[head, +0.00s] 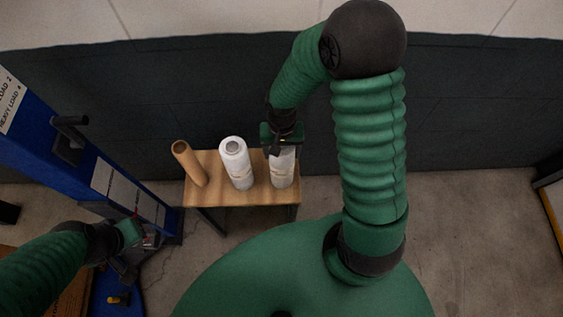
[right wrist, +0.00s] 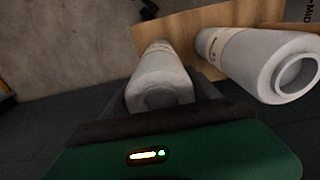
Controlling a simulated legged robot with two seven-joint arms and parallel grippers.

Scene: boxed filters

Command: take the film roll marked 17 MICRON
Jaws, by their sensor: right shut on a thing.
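Two white film rolls and a brown roll stand on a small wooden table (head: 258,190). The right-hand film roll (head: 283,172) is upright, with its top hidden by my right gripper (head: 281,143), which is shut on it. In the right wrist view that roll (right wrist: 160,75) sits between the fingers. The middle film roll (head: 236,163) stands just left of it, apart from the gripper; it also shows in the right wrist view (right wrist: 255,60). Both carry a pale label band whose print is too small to read. My left gripper (head: 137,240) is at lower left, its fingers unclear.
The brown roll (head: 189,163), looking like a bare cardboard tube, stands at the table's left end. A blue rack or machine frame (head: 90,160) with white labels rises at the left. A dark wall (head: 180,90) runs behind the table. The floor right of the table is clear.

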